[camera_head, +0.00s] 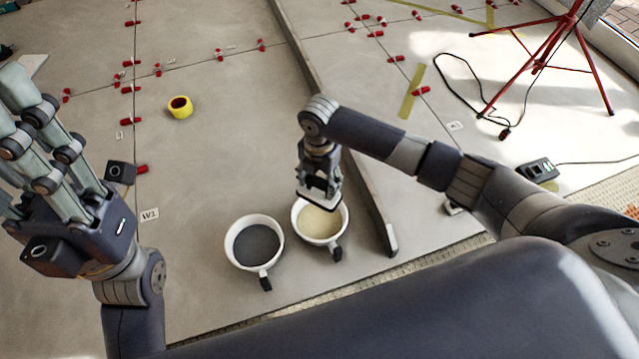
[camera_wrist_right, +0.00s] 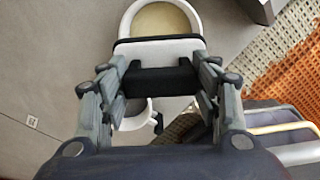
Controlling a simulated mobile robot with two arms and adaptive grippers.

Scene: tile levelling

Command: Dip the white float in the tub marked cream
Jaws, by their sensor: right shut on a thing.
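My right gripper (camera_head: 319,182) is shut on the black handle of the white float (camera_wrist_right: 160,48), above the cream-filled tub (camera_head: 343,211). In the wrist view the gripper (camera_wrist_right: 160,82) grips this handle, and the float's pale plate overlaps the near part of the tub (camera_wrist_right: 128,18). The float looks over the tub's far side; I cannot tell whether it touches the cream. The tub is white with a dark handle. My left gripper (camera_head: 40,130) is at the left, away from the tubs; its tips are not clear.
A similar tub with dark grey contents (camera_head: 231,254) stands just left of the cream one. A long straight bar (camera_head: 370,195) lies right of the tubs.

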